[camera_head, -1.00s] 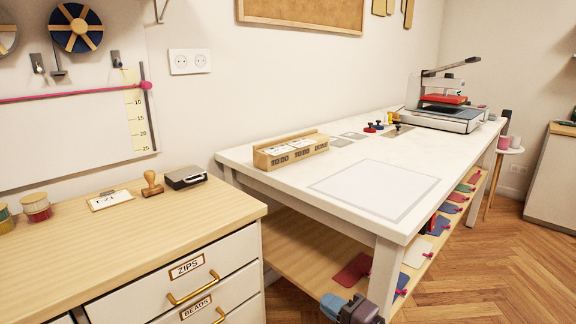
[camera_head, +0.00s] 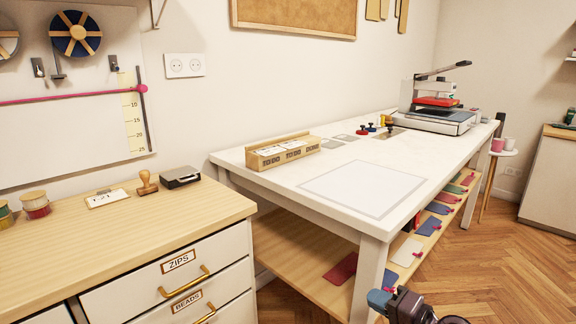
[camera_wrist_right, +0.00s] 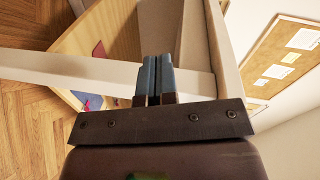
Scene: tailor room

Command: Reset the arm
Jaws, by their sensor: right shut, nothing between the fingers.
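My right gripper (camera_wrist_right: 154,80) shows in the right wrist view, its two blue-grey fingers together with nothing between them. In the head view, my right arm comes in at the bottom right of centre, with the right gripper (camera_head: 379,299) near the front leg of the white table (camera_head: 330,205). It is below the tabletop and holds nothing. In the right wrist view the fingers lie in front of a white table beam (camera_wrist_right: 60,66). My left gripper is out of view.
A wooden drawer cabinet (camera_head: 120,235) stands at the left. The table's lower shelf (camera_head: 290,255) holds several coloured tags. A heat press (camera_head: 436,118) and a wooden card box (camera_head: 283,152) stand on the tabletop. The wood floor (camera_head: 480,275) at the right is clear.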

